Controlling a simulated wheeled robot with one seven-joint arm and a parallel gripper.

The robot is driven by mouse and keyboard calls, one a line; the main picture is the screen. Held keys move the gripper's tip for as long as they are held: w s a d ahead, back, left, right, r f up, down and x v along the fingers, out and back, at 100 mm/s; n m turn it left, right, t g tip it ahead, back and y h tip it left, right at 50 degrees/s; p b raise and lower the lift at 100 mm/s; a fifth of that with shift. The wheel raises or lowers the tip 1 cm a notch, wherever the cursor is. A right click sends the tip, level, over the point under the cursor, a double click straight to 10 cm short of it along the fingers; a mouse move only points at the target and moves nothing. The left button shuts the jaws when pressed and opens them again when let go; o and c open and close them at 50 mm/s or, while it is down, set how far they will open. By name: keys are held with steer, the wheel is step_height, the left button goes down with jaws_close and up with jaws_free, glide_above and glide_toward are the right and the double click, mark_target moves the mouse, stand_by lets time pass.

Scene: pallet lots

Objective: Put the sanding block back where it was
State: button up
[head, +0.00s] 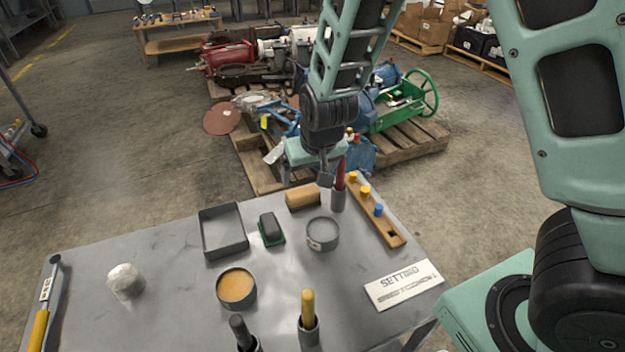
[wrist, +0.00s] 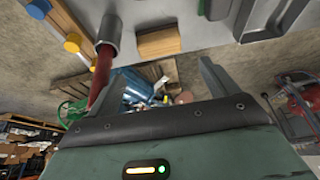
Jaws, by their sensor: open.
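A tan, wood-coloured block (head: 303,196) lies near the far edge of the grey table. It also shows in the wrist view (wrist: 158,42). A dark block with a green base (head: 271,229) sits nearer, left of the round grey dish. I cannot tell for sure which of the two is the sanding block. My gripper (head: 308,176) is open and empty, just beyond and above the tan block at the table's far edge. In the wrist view its fingers (wrist: 158,80) are spread, with the tan block ahead between them and apart from them.
A holder with a red-handled tool (head: 338,193) stands close right of the tan block. A pegged wooden rack (head: 376,212), empty grey tray (head: 224,231), round dish (head: 322,234), orange-filled tin (head: 236,288) and sign (head: 403,285) surround it. The left of the table has bare room.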

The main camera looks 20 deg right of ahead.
steer(key=s+a+r+n+g+y, duration=0.1)
steer(key=s+a+r+n, duration=0.2)
steer(key=s, duration=0.4)
steer(key=s+a+r+g+y, duration=0.1)
steer(key=s+a+r+g, duration=0.1)
steer(key=s+a+r, duration=0.3)
steer(key=s+d+r+n+g+h, duration=0.1)
steer(key=s+n, duration=0.3)
steer(key=s, duration=1.1)
steer(key=shift+d+r+n, duration=0.4)
steer(key=shift+r, duration=0.25)
steer(key=shift+w+r, duration=0.1)
